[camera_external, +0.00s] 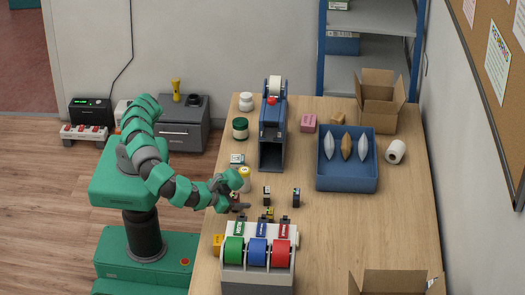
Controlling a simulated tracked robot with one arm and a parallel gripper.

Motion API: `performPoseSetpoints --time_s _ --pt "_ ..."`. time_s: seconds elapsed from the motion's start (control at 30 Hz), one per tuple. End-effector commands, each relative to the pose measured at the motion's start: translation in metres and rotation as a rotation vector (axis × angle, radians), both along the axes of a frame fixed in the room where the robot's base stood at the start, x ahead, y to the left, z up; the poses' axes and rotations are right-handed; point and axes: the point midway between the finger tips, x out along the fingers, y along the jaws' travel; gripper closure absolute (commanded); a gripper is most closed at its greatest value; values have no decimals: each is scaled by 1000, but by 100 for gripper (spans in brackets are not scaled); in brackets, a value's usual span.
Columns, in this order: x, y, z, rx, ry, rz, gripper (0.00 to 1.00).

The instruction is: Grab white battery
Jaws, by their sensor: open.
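My gripper (244,194) is open over the left part of the wooden table, and I see nothing held in it. Several small blocks lie near it, too small to identify surely. A dark block with a pale part (266,194) is just right of the gripper. A dark block with a blue part (296,197) is farther right. A yellow and dark block (269,213) is lower right, and a dark red one (237,204) is by the fingers. I cannot tell which is the white battery. Several white and red packs (84,131) sit in a low rack at the far left.
A tape dispenser (258,277) with green, blue and red rolls stands in front. A blue machine (271,135) and a blue tray (347,184) stand behind. The right middle of the table is clear.

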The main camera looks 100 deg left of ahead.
Motion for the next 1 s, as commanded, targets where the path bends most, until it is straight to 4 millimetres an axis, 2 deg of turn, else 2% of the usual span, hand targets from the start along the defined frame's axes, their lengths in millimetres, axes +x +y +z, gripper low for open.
performPoseSetpoints --time_s 0.23,0.53,0.8,1.0 --pt "31 25 -21 1 1 0 37" --pt "46 36 -28 -1 1 -1 37" --pt "73 58 -43 1 3 1 37" --pt "77 60 -44 0 0 -2 37"
